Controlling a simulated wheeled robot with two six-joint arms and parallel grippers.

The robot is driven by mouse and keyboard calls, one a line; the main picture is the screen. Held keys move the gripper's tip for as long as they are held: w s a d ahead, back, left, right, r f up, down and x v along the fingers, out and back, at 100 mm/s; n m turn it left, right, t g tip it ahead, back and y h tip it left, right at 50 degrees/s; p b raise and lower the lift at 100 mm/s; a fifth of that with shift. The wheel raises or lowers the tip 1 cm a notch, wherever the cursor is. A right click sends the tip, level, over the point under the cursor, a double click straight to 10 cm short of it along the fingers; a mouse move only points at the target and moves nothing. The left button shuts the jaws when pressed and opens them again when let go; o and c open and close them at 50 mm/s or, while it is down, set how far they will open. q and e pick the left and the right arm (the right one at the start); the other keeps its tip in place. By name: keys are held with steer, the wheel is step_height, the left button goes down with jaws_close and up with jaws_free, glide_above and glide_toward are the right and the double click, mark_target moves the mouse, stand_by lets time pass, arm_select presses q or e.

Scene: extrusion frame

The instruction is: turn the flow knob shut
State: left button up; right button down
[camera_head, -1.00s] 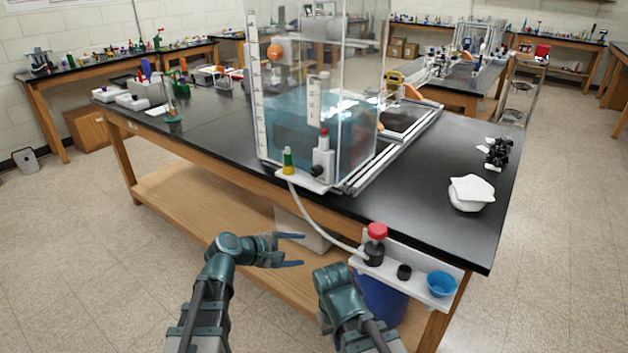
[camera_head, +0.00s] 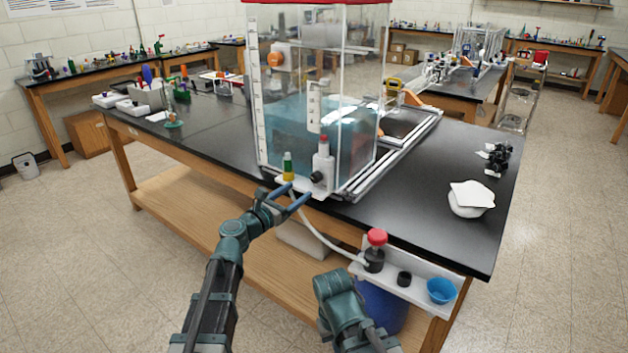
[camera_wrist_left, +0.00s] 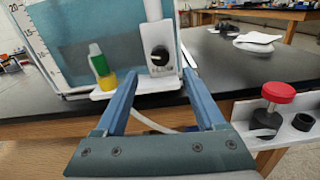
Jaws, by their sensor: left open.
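The flow knob (camera_head: 318,178) looks like a small round black knob with a pale mark, on the front of a white upright block (camera_head: 323,165) at the tank's front foot. In the left wrist view the knob (camera_wrist_left: 160,56) shows large and unobstructed. My left gripper (camera_head: 296,193) is open and empty, at the bench's front edge just below and in front of the knob. In the left wrist view the open fingers (camera_wrist_left: 160,80) point toward the block, with the knob seen between and above the tips. My right arm shows low in the middle; its fingers are not visible.
A green-and-yellow bottle (camera_head: 288,167) stands left of the block on a white ledge. A pale hose (camera_head: 318,233) runs down to a side shelf with a red-topped knob (camera_head: 376,237) and a blue cup (camera_head: 440,290). The water tank (camera_head: 285,130) stands behind.

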mark_target(314, 179)
arm_select(q)
steer(key=x, duration=0.9)
jaws_close()
